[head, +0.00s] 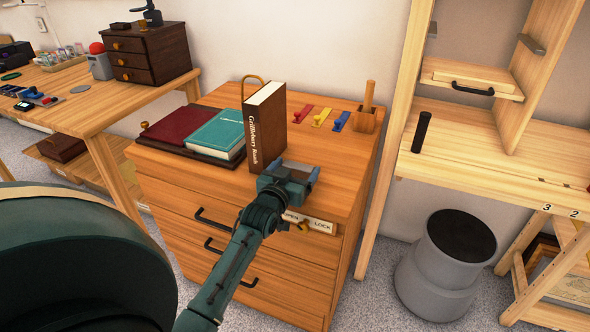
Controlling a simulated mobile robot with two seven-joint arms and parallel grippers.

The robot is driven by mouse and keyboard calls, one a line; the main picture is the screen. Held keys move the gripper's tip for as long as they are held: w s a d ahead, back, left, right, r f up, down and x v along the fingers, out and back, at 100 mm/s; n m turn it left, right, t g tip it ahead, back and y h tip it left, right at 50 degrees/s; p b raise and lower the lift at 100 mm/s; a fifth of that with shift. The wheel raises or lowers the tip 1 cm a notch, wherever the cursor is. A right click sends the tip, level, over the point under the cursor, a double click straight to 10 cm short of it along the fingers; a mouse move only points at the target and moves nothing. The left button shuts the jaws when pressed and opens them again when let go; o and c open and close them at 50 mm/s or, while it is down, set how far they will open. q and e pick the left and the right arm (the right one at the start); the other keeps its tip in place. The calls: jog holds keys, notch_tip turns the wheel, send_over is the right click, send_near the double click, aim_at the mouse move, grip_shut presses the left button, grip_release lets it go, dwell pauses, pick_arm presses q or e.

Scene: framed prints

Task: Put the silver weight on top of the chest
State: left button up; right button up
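The wooden chest of drawers (235,246) stands in the middle, with black handles and an OPEN/LOCK plate (309,221) on its front. A smaller dark brown chest (150,52) with round knobs is on the left table. My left gripper (290,170) is at the front edge of the middle chest's top, just in front of an upright brown book (264,127). Its fingers look spread, with something greyish between or behind them. I cannot tell whether that is the silver weight or part of the gripper. No silver weight is clearly visible. My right gripper is out of view.
On the chest top lie a red book (180,127), a teal book (216,134), several coloured clips and a wooden holder (366,120). A brass loop rises behind the upright book. At right are a wooden desk (465,155), a black cylinder (421,132) and a grey bin (445,265).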

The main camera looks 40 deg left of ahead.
pick_arm(q)
jog(key=o, duration=0.3)
jog(key=shift+s+d+r, duration=0.1)
jog(key=shift+s+r, duration=0.05)
jog(key=f+p+v, duration=0.1)
jog(key=p+v, duration=0.1)
jog(key=v, duration=0.9)
jog(key=s+d+m+g+h, duration=0.1)
jog(key=s+d+m+h, duration=0.1)
jog(key=s+d+h, duration=0.2)
jog(key=s+d+m+g+h, duration=0.1)
jog(key=s+d+m+h, duration=0.2)
jog(key=s+d, duration=0.8)
jog(key=d+h, duration=0.1)
jog(key=d, duration=0.5)
jog(key=shift+r+g+h, duration=0.25)
jog(key=shift+g+h, duration=0.05)
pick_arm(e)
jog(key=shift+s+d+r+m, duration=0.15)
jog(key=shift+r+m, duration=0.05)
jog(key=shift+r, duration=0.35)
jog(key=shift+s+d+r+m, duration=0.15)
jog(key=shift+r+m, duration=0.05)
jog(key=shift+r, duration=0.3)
pick_arm(q)
jog(key=shift+s, duration=0.1)
